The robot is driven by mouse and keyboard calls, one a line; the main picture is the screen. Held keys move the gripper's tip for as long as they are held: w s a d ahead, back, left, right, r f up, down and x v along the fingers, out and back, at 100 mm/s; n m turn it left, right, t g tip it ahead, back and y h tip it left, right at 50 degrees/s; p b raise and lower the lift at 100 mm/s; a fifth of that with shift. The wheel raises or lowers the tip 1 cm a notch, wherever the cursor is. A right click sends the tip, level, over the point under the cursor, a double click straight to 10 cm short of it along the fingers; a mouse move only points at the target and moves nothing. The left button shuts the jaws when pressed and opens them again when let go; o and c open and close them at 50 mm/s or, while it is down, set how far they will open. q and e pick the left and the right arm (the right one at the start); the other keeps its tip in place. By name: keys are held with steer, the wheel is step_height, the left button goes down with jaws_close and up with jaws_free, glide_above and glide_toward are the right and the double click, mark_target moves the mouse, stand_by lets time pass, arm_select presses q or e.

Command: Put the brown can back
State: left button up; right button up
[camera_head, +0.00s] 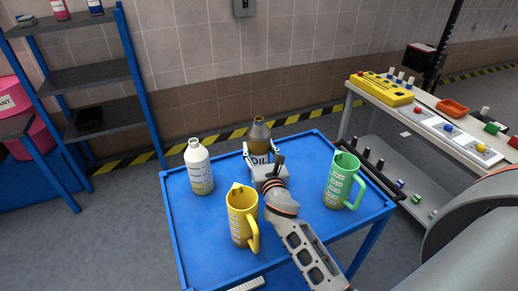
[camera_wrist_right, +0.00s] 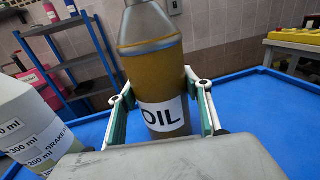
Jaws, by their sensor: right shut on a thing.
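The brown can (camera_head: 260,133) has a white OIL label and a narrow neck. It is upright at the far side of the blue table (camera_head: 300,218). In the right wrist view the can (camera_wrist_right: 152,78) fills the middle. My right gripper (camera_head: 262,158) is shut on it, with one finger on each side; the fingers also show in the right wrist view (camera_wrist_right: 160,105). I cannot tell for certain whether the can's base touches the table, as my gripper hides it. My left gripper is not in view.
A white bottle (camera_head: 199,167) stands left of the can. A yellow jug (camera_head: 241,217) stands in front and a green jug (camera_head: 342,181) to the right. A blue shelf rack (camera_head: 95,80) is at the left. A workbench (camera_head: 430,118) with small parts is at the right.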

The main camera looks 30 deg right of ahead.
steer(key=o, duration=1.5)
steer(key=shift+f, duration=0.1)
steer(key=shift+c, duration=0.2)
steer(key=shift+o, duration=0.6)
steer(key=shift+r, duration=0.2)
steer(key=v, duration=1.2)
